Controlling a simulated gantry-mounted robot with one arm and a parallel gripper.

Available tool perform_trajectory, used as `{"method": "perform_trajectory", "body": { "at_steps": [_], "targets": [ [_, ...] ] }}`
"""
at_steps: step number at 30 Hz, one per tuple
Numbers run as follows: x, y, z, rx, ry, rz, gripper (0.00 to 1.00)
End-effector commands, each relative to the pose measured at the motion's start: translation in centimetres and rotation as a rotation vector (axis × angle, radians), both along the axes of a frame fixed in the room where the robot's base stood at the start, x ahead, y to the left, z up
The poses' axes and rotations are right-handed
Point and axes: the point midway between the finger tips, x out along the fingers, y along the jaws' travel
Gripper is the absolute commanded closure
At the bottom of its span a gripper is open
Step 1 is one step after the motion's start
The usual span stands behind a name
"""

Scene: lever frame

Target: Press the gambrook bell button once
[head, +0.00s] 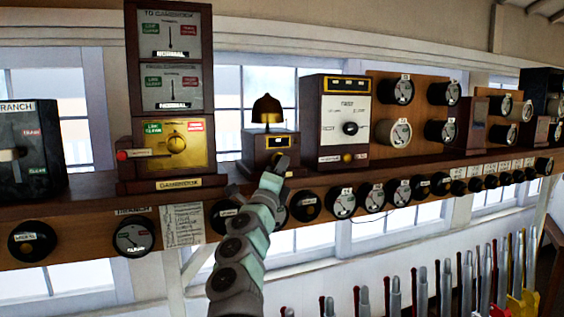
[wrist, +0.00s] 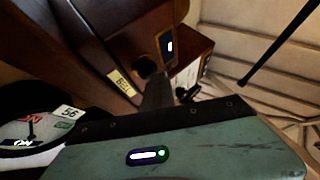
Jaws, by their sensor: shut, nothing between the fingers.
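The wooden bell box (head: 257,148) stands on the shelf right of the tall Gambrook instrument, with a dark brass dome bell (head: 267,109) on top. In the wrist view a box front shows a small lit plate, a yellow label (wrist: 122,83) and a round dark button (wrist: 146,66). My gripper (head: 277,167) is shut and empty, its tip in front of the lower front of the bell box. In the wrist view the dark finger (wrist: 158,92) ends just by the button; I cannot tell whether they touch. In the head view the gripper hides the button.
The Gambrook instrument (head: 165,185) has a red knob at its left and a brass dial. A block instrument (head: 344,120) stands close right of the bell. Round dials line the shelf front below, and several levers (head: 420,290) stand at lower right.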

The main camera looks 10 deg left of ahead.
Motion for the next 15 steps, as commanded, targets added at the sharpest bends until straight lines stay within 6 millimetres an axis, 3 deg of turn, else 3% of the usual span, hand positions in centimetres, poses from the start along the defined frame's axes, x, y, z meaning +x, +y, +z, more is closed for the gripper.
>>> {"method": "perform_trajectory", "body": {
  "at_steps": [15],
  "targets": [
    [-1.3,-0.8,-0.4,0.004,0.0,-0.003,1.0]
  ]
}}
